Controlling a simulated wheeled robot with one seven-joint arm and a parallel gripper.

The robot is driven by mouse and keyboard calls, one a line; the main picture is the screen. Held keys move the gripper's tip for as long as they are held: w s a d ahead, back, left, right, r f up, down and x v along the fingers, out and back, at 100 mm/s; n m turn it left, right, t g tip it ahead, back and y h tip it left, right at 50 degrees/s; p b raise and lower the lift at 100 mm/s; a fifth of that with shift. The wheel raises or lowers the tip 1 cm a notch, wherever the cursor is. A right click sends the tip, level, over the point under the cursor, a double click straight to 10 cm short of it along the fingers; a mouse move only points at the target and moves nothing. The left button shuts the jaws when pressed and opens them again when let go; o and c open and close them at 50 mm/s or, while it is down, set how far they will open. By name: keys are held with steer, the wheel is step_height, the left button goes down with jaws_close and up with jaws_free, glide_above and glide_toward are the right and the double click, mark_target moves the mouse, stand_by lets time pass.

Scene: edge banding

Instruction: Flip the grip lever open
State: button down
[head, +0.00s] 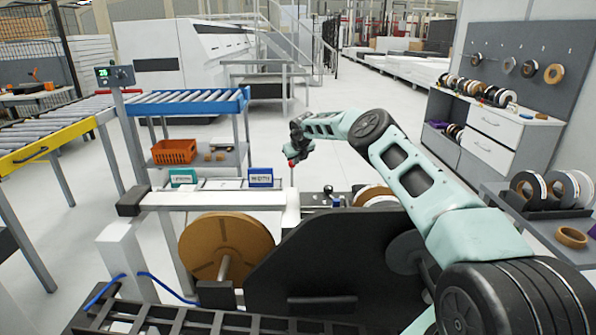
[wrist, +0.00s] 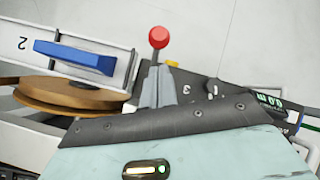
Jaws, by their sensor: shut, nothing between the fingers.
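A lever with a red ball knob (wrist: 158,37) stands just beyond my gripper's fingertips in the wrist view. The red knob also shows in the head view (head: 291,163), on a thin upright stem beside my gripper (head: 294,146). In the wrist view my gripper (wrist: 157,84) is shut, with nothing between its grey fingers. A blue lever (wrist: 75,57) lies on a pale panel marked 2, to the left of my fingers. I cannot tell which of the two levers is the grip lever. The foot of the red-knobbed lever is hidden behind my fingers.
A brown band roll (wrist: 72,94) lies below the blue lever. In the head view a large brown roll (head: 226,248) stands at the machine's front, beside a black plate (head: 330,255). A roller conveyor (head: 190,102) and an orange basket (head: 174,151) are behind to the left.

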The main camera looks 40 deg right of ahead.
steer(key=b+v, duration=0.3)
steer(key=v, duration=1.4)
steer(key=shift+s+d+r, duration=0.1)
steer(key=shift+r, duration=0.05)
